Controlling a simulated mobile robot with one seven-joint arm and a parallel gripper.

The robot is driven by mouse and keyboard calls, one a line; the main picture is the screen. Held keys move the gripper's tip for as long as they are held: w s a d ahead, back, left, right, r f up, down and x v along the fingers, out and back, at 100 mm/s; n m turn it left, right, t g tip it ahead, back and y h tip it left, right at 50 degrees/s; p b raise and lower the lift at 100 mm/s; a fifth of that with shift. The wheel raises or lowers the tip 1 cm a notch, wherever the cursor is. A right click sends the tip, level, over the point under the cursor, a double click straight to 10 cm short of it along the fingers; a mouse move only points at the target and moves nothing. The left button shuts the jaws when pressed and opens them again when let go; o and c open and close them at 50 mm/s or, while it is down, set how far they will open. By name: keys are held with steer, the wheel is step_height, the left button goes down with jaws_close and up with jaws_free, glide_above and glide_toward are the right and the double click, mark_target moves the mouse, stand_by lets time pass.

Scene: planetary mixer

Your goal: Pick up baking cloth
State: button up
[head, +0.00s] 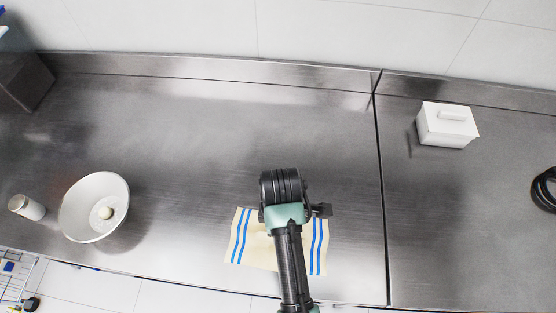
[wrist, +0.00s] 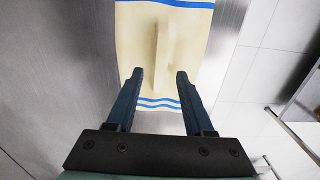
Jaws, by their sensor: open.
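The baking cloth is cream with blue stripes near its two ends. In the head view the cloth (head: 245,247) lies on the steel counter near its front edge, its middle hidden under my arm. In the wrist view the cloth (wrist: 140,50) shows a raised fold along its middle. My gripper (wrist: 158,75) is open, its two dark fingers apart and pointing at the cloth, one to each side of the line of the fold. Nothing is between the fingertips but the view of the cloth. Whether the fingers touch the cloth I cannot tell. In the head view my arm hides the fingertips.
A white bowl (head: 78,208) with a small round thing in it and a pale cylinder (head: 27,207) stand at the left. A white lidded box (head: 447,128) stands right of the counter seam. The steel counter (head: 200,130) behind the cloth is clear.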

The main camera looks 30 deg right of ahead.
steer(key=shift+a+f+p, duration=0.1)
steer(key=shift+f+p, duration=0.55)
steer(key=shift+f, duration=2.25)
jaws_close()
